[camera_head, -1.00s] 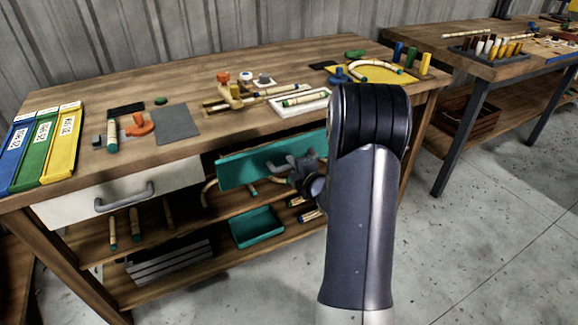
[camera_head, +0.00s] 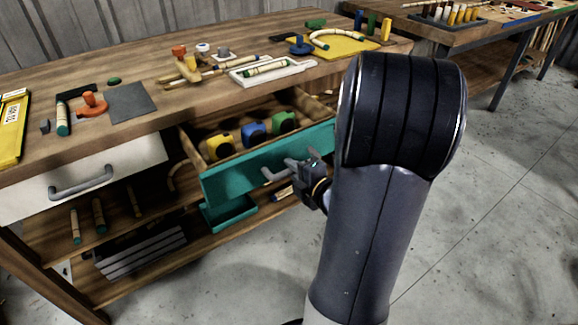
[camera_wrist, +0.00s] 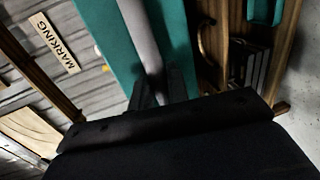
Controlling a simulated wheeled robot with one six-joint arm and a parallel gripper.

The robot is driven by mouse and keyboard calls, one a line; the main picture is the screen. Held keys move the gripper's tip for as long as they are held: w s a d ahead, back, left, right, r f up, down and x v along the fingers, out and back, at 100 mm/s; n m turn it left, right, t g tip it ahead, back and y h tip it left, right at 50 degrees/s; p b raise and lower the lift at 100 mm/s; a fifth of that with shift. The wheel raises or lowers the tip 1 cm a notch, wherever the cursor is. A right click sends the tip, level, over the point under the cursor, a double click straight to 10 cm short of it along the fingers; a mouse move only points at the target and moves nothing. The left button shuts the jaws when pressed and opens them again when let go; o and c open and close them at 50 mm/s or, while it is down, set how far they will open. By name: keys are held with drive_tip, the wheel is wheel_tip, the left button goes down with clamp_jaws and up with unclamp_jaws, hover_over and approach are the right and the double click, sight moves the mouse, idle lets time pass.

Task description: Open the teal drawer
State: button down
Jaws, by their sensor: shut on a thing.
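The teal drawer (camera_head: 228,176) is pulled out from under the workbench in the head view, with its inside showing. A yellow (camera_head: 219,147), a blue (camera_head: 254,134) and a green (camera_head: 284,122) tape-measure-like item sit in it. My gripper (camera_head: 290,172) is at the drawer's front, shut on its grey handle (camera_head: 268,176). Part of the handle and the drawer's right end are hidden by my gripper and arm. In the dark wrist view, the grey handle bar (camera_wrist: 143,40) runs between my fingers, with the teal front (camera_wrist: 112,45) beside it.
A white drawer (camera_head: 98,176) with a grey handle is shut to the left. Below are a teal tray (camera_head: 229,213) and a slatted grey crate (camera_head: 140,250) on shelves. The benchtop (camera_head: 140,70) holds several tools and parts. Grey floor to the right is clear.

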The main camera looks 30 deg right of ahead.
drive_tip(key=c, duration=1.4)
unclamp_jaws()
drive_tip(key=shift+c, duration=0.2)
drive_tip(key=p+v, duration=0.1)
drive_tip(key=v, duration=0.9)
drive_tip(key=shift+s+p, duration=0.3)
drive_tip(key=shift+s, duration=0.05)
drive_tip(key=shift+w, duration=0.15)
drive_tip(key=shift+b+x, duration=0.8)
drive_tip(key=shift+x, duration=4.5)
drive_tip(key=shift+r, duration=0.1)
